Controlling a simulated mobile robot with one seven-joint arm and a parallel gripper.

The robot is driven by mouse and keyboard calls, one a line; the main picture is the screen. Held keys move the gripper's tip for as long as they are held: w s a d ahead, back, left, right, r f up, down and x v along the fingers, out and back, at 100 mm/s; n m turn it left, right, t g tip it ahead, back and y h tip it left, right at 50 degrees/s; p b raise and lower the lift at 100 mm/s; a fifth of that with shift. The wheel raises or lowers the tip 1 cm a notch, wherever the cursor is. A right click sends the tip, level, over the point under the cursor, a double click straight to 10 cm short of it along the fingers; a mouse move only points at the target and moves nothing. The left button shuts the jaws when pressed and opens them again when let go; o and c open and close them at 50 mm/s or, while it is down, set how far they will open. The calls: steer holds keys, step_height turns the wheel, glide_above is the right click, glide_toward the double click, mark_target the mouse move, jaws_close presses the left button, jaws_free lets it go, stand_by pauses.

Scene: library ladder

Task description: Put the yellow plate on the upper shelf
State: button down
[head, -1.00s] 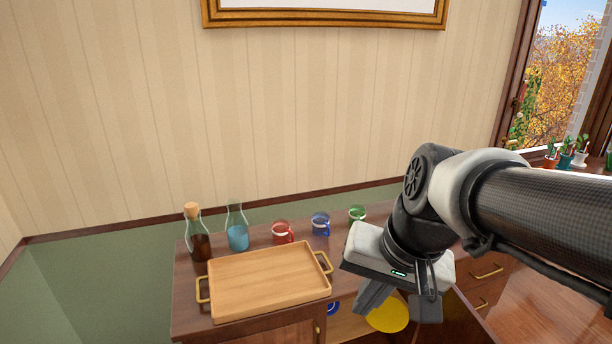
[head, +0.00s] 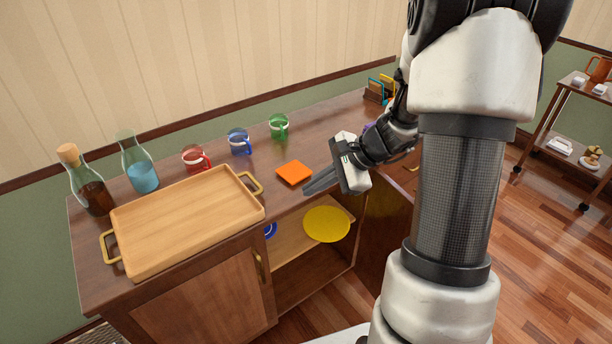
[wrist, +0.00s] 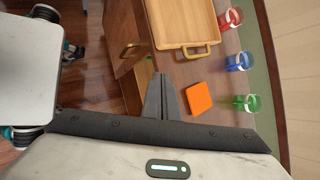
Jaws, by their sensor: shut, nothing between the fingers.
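The yellow plate (head: 327,224) lies flat on the light wooden shelf (head: 290,247) inside the open cabinet, near the shelf's front right. Below that shelf is an open lower space. My gripper (head: 307,190) is shut and empty, just above the counter's front edge, up and slightly left of the plate and apart from it. In the wrist view, its closed fingers (wrist: 158,78) point toward the counter edge beside the orange square; the plate is not visible there.
The counter (head: 230,179) holds a wooden tray (head: 185,222), an orange square (head: 294,173), two bottles and red, blue and green mugs. A blue item (head: 270,231) sits left of the plate. A closed door (head: 205,300) is at left.

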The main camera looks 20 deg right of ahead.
steer(key=d+f+m+t+h+b, duration=0.15)
steer(key=d+f+m, duration=0.45)
steer(key=f, duration=0.6)
steer(key=d+f+m+t+h+b, duration=0.1)
steer(key=d+f+m+b, duration=0.2)
steer(key=d+f, duration=0.65)
steer(key=d+f+m+t+h+b, duration=0.1)
steer(key=d+f+m+b, duration=0.3)
steer(key=f, duration=1)
steer(key=w+a+f+m+b, duration=0.1)
steer(key=w+a+f, duration=0.2)
steer(key=w+f, duration=0.4)
steer(key=w, duration=0.3)
steer(key=shift+w+a+b, duration=0.3)
steer(key=shift+w+a, duration=0.1)
